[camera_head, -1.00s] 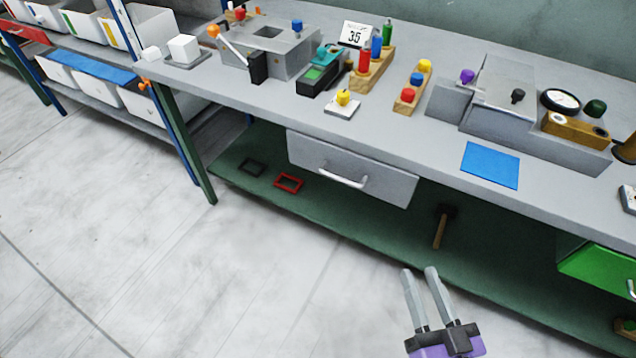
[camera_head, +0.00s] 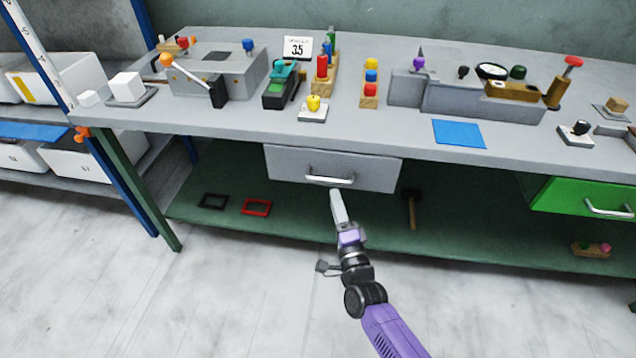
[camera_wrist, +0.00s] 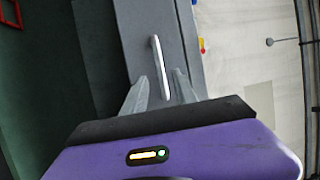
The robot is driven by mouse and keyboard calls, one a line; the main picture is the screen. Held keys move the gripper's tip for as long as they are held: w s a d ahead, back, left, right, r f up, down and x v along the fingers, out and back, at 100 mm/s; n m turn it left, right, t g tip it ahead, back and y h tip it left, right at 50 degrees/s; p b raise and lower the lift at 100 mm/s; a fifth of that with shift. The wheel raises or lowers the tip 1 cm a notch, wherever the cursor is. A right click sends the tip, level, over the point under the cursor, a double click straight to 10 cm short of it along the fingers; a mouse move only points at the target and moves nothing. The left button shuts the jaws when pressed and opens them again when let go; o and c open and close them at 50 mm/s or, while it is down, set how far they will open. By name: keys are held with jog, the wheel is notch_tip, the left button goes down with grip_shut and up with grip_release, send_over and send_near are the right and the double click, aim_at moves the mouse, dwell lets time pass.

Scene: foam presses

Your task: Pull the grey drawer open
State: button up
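The grey drawer (camera_head: 290,165) hangs under the front of the workbench, its front face close under the bench edge. Its silver bar handle (camera_head: 330,180) is on the middle of that face. My gripper (camera_head: 337,194) is just in front of and below the handle in the head view. In the wrist view the drawer (camera_wrist: 150,18) fills the centre, and the handle (camera_wrist: 156,55) runs lengthwise between my two fingers. The fingers (camera_wrist: 161,88) are apart with gaps beside the handle. Whether either finger touches it I cannot tell.
The workbench (camera_head: 210,120) carries several fixtures and blocks. A green drawer (camera_head: 560,195) is at the right. On the green lower shelf (camera_head: 340,225) lie a hammer (camera_head: 411,210), a red frame (camera_head: 256,207) and a dark frame (camera_head: 213,201). The floor in front is clear.

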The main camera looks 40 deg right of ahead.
aim_at(329, 179)
jog(key=shift+x, duration=3.9)
grip_shut()
